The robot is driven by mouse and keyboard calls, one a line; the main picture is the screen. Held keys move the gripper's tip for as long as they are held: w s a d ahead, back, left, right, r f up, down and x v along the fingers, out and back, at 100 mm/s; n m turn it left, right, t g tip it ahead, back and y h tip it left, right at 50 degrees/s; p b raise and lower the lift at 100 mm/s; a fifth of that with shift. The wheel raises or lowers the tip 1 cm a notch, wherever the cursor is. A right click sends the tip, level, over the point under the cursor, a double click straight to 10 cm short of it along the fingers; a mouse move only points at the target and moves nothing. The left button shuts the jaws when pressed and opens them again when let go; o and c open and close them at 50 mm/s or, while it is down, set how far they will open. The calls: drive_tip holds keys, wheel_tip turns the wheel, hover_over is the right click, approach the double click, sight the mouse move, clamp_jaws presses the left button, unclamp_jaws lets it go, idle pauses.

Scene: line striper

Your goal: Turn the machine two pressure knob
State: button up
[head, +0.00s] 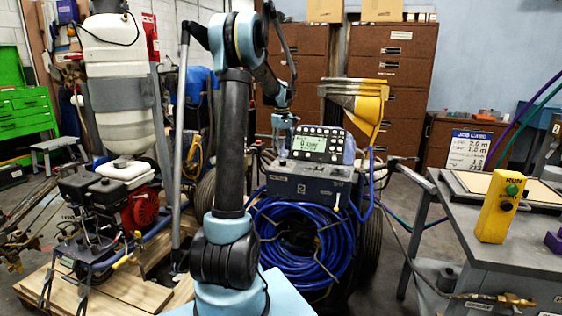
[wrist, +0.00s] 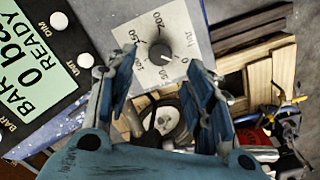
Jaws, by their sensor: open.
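The pressure knob (wrist: 160,54) is a dark round knob on a pale dial plate marked 0 to 200, in the wrist view. Its pale pointer mark is hard to read. My gripper (wrist: 153,78) is open, its two blue fingers spread below the knob in the picture, with nothing between them. The knob lies a little beyond the fingertips, apart from them. In the head view my gripper (head: 283,122) is at the left end of the control panel of the machine marked 2 (head: 312,190), where the knob is hidden. The green display (head: 309,144) reads 0 bar, READY in the wrist view.
A coiled blue hose (head: 315,240) hangs on the machine's front. A yellow hopper (head: 362,100) stands behind the panel. A grey table (head: 490,255) with a yellow button box (head: 499,206) is at right. An engine unit (head: 110,200) on planks stands at left.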

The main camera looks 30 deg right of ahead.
sight(282, 161)
drive_tip(key=shift+d+f, duration=0.1)
drive_tip(key=shift+f, duration=2.95)
drive_tip(key=c, duration=1.1)
drive_tip(key=shift+o, duration=0.2)
